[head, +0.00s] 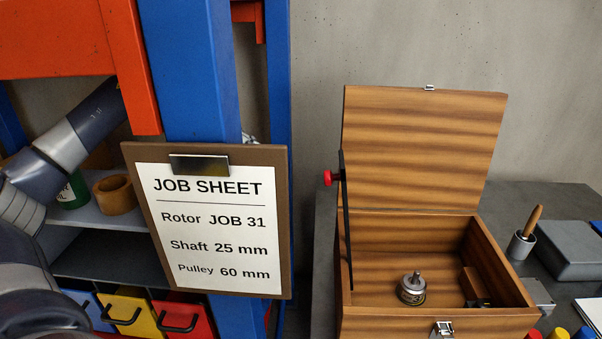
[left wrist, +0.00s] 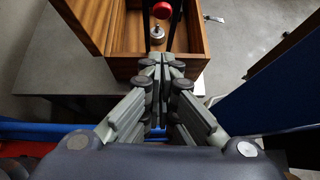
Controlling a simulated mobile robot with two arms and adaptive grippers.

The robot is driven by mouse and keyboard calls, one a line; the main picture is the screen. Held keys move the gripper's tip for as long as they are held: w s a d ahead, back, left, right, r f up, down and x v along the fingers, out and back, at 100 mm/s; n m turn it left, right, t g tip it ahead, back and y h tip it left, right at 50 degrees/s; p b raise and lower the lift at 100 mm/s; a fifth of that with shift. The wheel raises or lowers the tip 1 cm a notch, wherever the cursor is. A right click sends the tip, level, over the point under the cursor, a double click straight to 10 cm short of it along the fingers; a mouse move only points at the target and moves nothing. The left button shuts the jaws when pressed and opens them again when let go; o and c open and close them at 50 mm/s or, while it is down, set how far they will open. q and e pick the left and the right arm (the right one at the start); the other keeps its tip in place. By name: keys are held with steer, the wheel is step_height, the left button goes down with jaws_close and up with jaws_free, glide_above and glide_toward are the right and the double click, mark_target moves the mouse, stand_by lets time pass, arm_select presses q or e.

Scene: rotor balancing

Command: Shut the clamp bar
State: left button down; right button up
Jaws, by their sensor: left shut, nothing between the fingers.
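A thin black bar (head: 346,225) with a red knob (head: 327,178) stands upright along the left side of the open wooden box; it looks like the clamp bar, raised. In the left wrist view the red knob (left wrist: 162,10) shows just beyond my left gripper (left wrist: 163,62), with dark bar parts running beside it. My left gripper is shut and empty, pointing toward the box. I cannot tell whether its tips touch the bar. In the head view my left arm passes behind the orange and blue frame, which hides the gripper. My right gripper is not in view.
The wooden box (head: 395,325) has its lid (head: 425,150) up and a small metal part (head: 411,289) inside. A clipboard job sheet (head: 212,225) hangs on a blue post (head: 190,70). A brush in a cup (head: 522,245) and a grey case (head: 568,252) stand right of the box.

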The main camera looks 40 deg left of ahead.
arm_select(q)
steer(key=w+d+r+p+x, duration=0.1)
steer(key=p+x, duration=0.4)
steer(key=x, duration=0.6)
steer(key=shift+d+r, duration=0.4)
steer(key=shift+d, duration=0.05)
steer(key=shift+w, duration=0.1)
